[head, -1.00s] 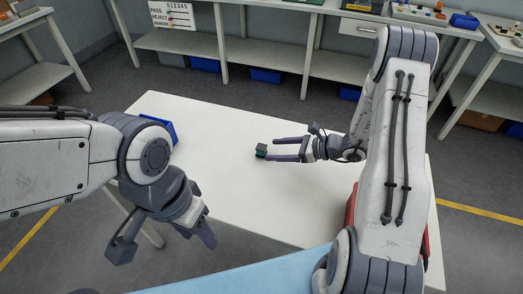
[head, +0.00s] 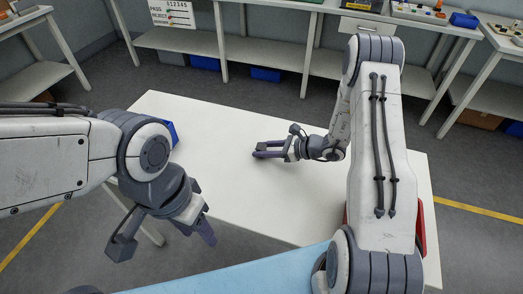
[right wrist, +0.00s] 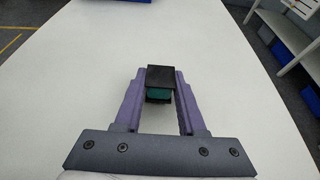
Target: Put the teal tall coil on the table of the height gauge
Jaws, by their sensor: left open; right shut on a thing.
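The teal coil (right wrist: 160,94), with a black square end facing the camera, is between the two fingers of my right gripper (right wrist: 161,92) in the right wrist view. The fingers are shut on its sides. In the head view my right gripper (head: 256,149) is over the middle of the white table, and the coil cannot be made out there. I cannot tell its height over the table. My left gripper (head: 165,241) is open and empty at the table's near left edge. I cannot make out a height gauge in either view.
The white table (head: 215,195) is mostly bare. A blue bin (head: 173,132) is at its left edge, partly hidden by my left arm. Something red (head: 422,228) shows behind my right arm at the right edge. Shelved benches (head: 290,62) line the back.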

